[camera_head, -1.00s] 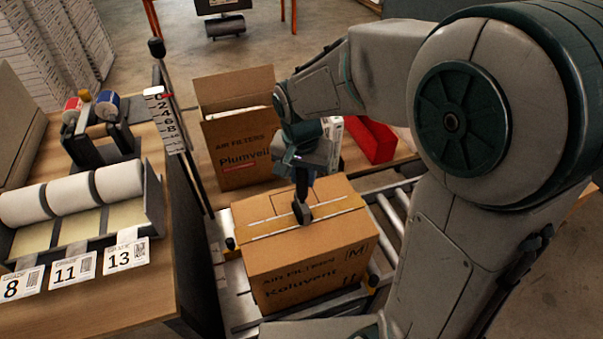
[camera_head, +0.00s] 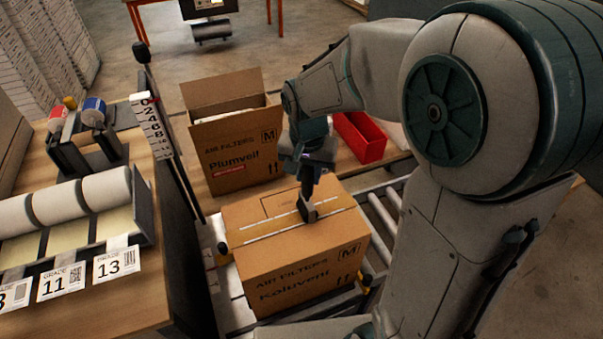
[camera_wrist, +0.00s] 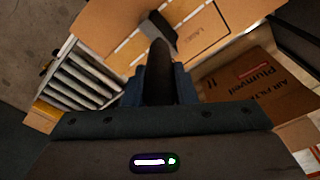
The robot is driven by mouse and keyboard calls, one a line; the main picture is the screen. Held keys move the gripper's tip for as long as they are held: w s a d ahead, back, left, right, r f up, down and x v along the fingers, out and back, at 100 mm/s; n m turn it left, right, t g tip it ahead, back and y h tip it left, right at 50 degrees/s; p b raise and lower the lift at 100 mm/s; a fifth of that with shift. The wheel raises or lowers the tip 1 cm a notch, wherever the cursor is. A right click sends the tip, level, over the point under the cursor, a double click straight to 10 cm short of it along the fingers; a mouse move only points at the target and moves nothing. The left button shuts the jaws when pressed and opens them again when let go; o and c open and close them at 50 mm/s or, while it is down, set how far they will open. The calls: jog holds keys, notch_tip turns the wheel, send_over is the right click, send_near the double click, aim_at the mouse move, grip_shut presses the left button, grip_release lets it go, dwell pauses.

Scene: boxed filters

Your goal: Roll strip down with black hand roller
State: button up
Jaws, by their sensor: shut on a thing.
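The cardboard box marked Koluvent (camera_head: 295,262) stands closed on the conveyor. A pale strip (camera_head: 270,229) runs across its top along the middle seam. My gripper (camera_head: 308,174) is above the box, shut on the black hand roller (camera_head: 307,209), which points down with its head at the strip. In the wrist view the roller's dark handle (camera_wrist: 158,75) reaches out from between the fingers, and the box top (camera_wrist: 120,25) lies beyond it. I cannot tell how firmly the roller head presses on the strip.
An open Plumveil box (camera_head: 238,155) stands behind, with a red bin (camera_head: 361,138) to its right. Bare conveyor rollers (camera_head: 385,210) lie right of the closed box. A bench with label rolls (camera_head: 60,203) and an upright height scale (camera_head: 152,125) are on the left.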

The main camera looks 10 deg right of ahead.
jog(key=shift+w+d, duration=1.35)
jog(key=shift+d, duration=3.45)
jog(key=s+a+b, duration=0.1)
jog(key=s+a, duration=0.2)
jog(key=a, duration=1)
jog(key=s+a+b, duration=0.2)
jog(key=s+a, duration=0.2)
jog(key=a, duration=0.9)
jog(key=shift+s, duration=0.2)
jog(key=shift+r, duration=0.1)
